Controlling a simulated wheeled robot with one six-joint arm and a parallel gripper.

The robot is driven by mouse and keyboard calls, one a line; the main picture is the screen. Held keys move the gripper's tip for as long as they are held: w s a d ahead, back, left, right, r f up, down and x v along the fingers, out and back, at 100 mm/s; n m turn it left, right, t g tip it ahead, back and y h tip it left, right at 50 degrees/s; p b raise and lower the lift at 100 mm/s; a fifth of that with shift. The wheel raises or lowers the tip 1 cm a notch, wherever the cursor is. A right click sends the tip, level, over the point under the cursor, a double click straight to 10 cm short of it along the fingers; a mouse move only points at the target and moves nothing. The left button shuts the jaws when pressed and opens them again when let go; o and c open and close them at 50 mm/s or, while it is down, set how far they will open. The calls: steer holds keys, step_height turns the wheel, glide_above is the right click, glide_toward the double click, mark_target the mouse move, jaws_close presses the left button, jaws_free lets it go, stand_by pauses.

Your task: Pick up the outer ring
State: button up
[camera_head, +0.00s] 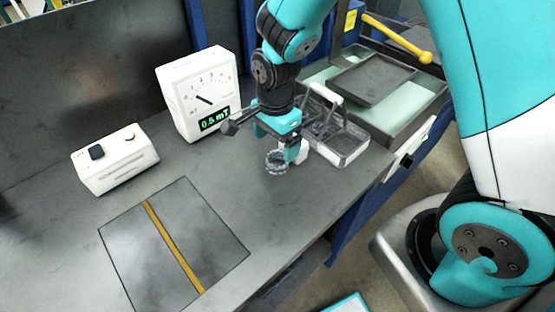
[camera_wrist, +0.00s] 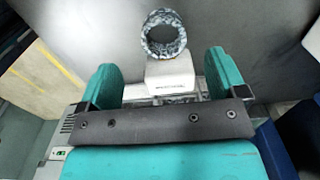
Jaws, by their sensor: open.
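The outer ring (camera_head: 277,171) is a shiny, mottled grey ring near the basket on the grey bench. In the wrist view the ring (camera_wrist: 164,57) shows beyond the gap between my fingertips, with its round hole facing the camera. A small white block (camera_wrist: 171,75) lies between the ring and my gripper, and the ring appears to touch it or overlap it in that view. My gripper (camera_wrist: 161,78) is open, with its two teal fingers wide apart. In the head view my gripper (camera_head: 287,150) is right at the ring, partly hiding it; contact cannot be told.
A wire basket (camera_head: 345,150) stands just right of the gripper. A white dial gauge (camera_head: 205,85) stands behind to the left, with a white control box (camera_head: 115,160) farther left. A dark panel with a yellow stripe (camera_head: 172,245) lies in front. The bench's front edge is near.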

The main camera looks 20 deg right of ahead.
mark_target(277, 159)
steer(key=f, duration=0.2)
steer(key=f+p, duration=0.1)
steer(key=f, duration=0.4)
steer(key=shift+w+d+f, duration=0.15)
steer(key=shift+w+d, duration=0.1)
steer(key=shift+c, duration=0.3)
steer(key=c, duration=1.2)
steer(key=shift+o, duration=0.2)
